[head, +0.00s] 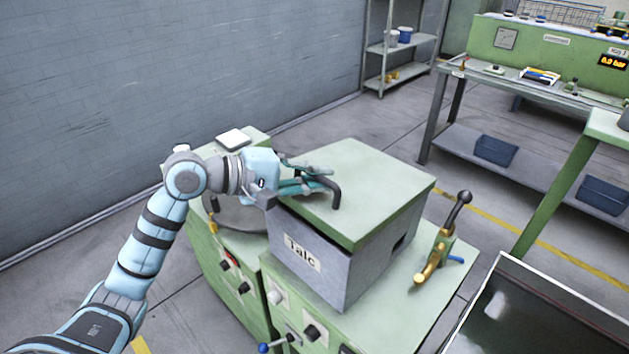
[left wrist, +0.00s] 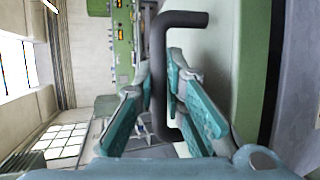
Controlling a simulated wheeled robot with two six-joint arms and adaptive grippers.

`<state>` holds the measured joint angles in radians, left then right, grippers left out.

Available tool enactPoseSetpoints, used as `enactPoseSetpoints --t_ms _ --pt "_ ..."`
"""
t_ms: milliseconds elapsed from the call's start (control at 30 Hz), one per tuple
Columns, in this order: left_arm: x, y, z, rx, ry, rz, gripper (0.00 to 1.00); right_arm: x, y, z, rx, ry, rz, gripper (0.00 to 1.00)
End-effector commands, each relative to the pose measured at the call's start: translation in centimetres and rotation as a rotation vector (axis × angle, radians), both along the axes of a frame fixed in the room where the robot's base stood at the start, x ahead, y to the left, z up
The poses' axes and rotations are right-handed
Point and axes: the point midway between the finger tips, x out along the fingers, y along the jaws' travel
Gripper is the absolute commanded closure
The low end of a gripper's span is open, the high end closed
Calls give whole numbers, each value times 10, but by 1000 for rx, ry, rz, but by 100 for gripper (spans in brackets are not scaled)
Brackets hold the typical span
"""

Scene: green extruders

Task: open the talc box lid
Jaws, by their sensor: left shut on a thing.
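The talc box (head: 318,257) is a grey box with a "Talc" label, standing on a green machine cabinet. My left gripper (head: 312,180) is over the left part of the lid, shut on the handle. In the left wrist view the dark handle (left wrist: 158,70) runs between the teal fingers of the left gripper (left wrist: 160,105). The green lid (left wrist: 235,60) fills the right of that view. My right gripper is not in view.
A brass valve with a dark lever (head: 440,240) stands right of the box. A dark open tank (head: 545,310) is at the lower right. Knobs (head: 312,332) line the cabinet front. A green workbench (head: 540,55) and a shelf (head: 400,45) stand behind, with clear floor between.

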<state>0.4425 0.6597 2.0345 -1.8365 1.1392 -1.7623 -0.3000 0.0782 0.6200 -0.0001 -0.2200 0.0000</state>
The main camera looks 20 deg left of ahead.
Motion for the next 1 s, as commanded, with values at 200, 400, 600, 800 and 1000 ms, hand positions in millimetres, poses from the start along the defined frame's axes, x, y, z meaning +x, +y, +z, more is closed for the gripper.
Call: enactPoseSetpoints --t_ms 200,400,600,800,1000 --pt "16 -7 46 -6 -4 0 100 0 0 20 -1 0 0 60" --pt "35 -15 79 -6 -3 -1 100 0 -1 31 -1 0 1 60" --pt "51 -21 100 -5 -4 0 100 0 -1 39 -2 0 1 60" --pt "61 -25 110 -9 -9 0 100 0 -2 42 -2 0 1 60" --pt "62 -27 112 -10 -9 -4 100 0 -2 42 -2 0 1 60"
